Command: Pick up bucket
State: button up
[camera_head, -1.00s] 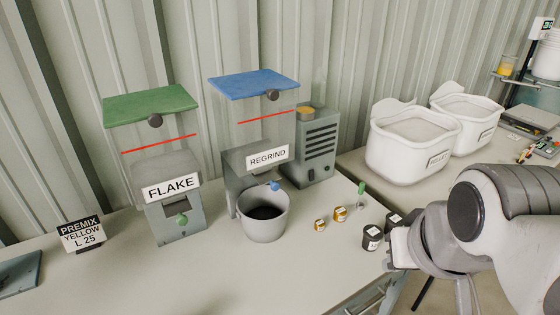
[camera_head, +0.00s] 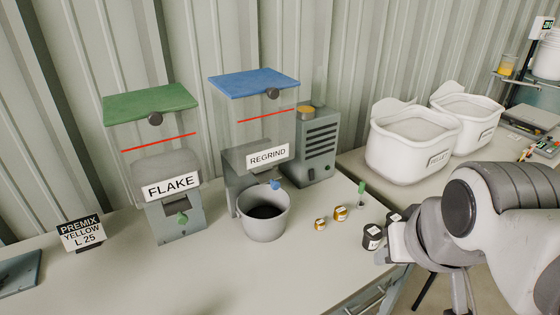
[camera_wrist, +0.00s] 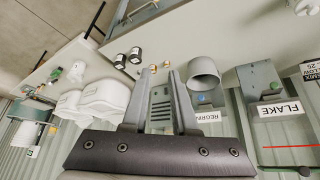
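A grey bucket (camera_head: 263,226) stands upright on the bench under the outlet of the REGRIND dispenser (camera_head: 262,160). Its inside looks dark. In the wrist view, which is turned upside down, the bucket (camera_wrist: 205,84) is to the right of my fingers, beyond their tips. My gripper (camera_wrist: 160,72) is open, with a clear gap between its two fingers and nothing held. In the head view my arm's end is at the lower right by the bench edge, well apart from the bucket, and hides most of the gripper.
The FLAKE dispenser (camera_head: 175,200) stands left of the bucket. White bins (camera_head: 412,150) are at the right. The bench in front of the bucket is clear.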

jog(key=shift+o, duration=0.8)
jog(key=w+a+f+n+t+b, duration=0.1)
jog(key=w+f+t+b, duration=0.1)
jog(key=w+f+b, duration=0.3)
jog(key=w+f, duration=0.1)
jog(key=w, duration=0.3)
jog(key=shift+w+a+f, duration=0.2)
jog(key=shift+w+a, duration=0.15)
jog(key=shift+a, duration=0.05)
jog(key=w+a+f+n+t+y+b, duration=0.2)
jog(key=w+a+f+n+y+b, duration=0.15)
jog(key=w+a+f+b, duration=0.5)
jog(key=w+a+f+n+t+y+b, duration=0.25)
jog(key=w+a+f+y, duration=0.35)
jog(key=a, duration=0.5)
jog(key=shift+g+h, duration=0.35)
jog(key=shift+h, duration=0.4)
jog(key=x, duration=0.5)
jog(key=b+x, duration=0.1)
jog(key=x, duration=0.5)
jog(key=f+x, duration=0.1)
jog(key=x, duration=0.5)
jog(key=shift+s+a+f, duration=0.1)
jog(key=shift+s, duration=0.1)
grip_shut()
